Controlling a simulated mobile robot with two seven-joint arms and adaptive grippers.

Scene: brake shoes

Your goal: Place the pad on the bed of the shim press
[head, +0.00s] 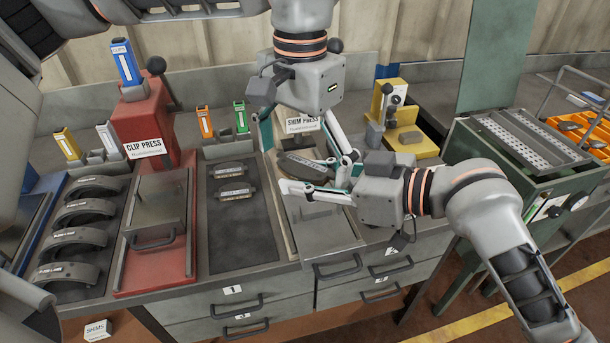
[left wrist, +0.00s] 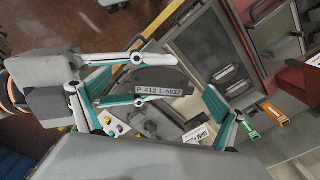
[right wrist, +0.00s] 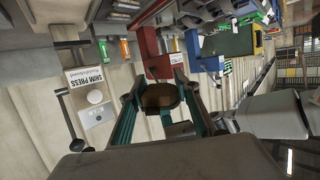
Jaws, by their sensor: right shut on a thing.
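The pad (head: 300,166) is a dark curved plate with a label reading P-412 L-5532, clear in the left wrist view (left wrist: 165,80). My right gripper (head: 308,174) is shut on the pad and holds it over the shim press, between its fingers in the right wrist view (right wrist: 160,97). The shim press bed (head: 322,232) is a grey plate below and in front of the pad; its far part is hidden. My left gripper (head: 306,147) comes down from above, open, with its fingers apart on either side of the pad.
The red clip press (head: 150,215) stands left. A dark tray (head: 235,245) with two labelled pads lies between the presses. Several curved shoes (head: 78,237) sit at far left. A yellow stand (head: 410,140) and green cabinet (head: 530,160) are right.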

